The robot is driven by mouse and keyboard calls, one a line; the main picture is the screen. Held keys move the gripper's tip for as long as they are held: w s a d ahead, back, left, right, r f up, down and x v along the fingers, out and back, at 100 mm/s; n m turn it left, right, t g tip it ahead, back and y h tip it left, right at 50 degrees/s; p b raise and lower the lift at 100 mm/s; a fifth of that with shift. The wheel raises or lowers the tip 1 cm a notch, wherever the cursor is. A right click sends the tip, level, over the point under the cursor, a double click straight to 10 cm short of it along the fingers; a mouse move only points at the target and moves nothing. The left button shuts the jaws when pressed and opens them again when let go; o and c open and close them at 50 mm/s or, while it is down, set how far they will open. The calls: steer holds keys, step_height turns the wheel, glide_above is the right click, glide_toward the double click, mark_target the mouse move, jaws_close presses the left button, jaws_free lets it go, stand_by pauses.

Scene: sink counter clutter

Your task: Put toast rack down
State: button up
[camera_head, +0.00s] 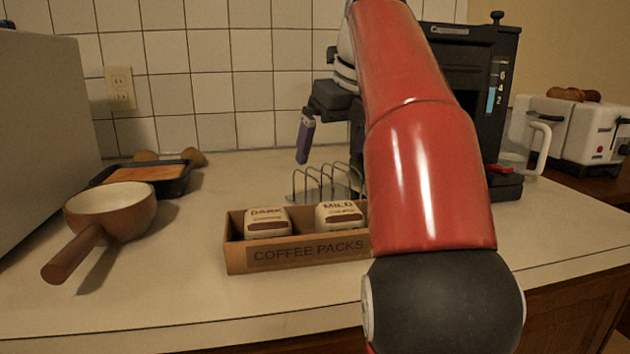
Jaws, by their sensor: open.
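The toast rack (322,184) is a small metal wire rack with several upright loops. It stands on the counter behind the coffee packs box, and its right end is hidden behind my red arm. My gripper (306,138) is above and slightly left of the rack, with a purple-grey finger pointing down. It is open and apart from the rack, and I see nothing held in it. Its other finger is not clearly visible.
A wooden "COFFEE PACKS" box (300,254) with two packs is in front of the rack. A handled pot (112,212) and a dark baking dish (145,177) are left. A coffee machine (478,95) and white toaster (575,130) are right. Counter between dish and rack is clear.

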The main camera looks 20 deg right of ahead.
mark_target(324, 177)
steer(key=b+x, duration=0.1)
steer(key=x, duration=0.7)
steer(key=c, duration=1.2)
steer(key=shift+r, duration=0.15)
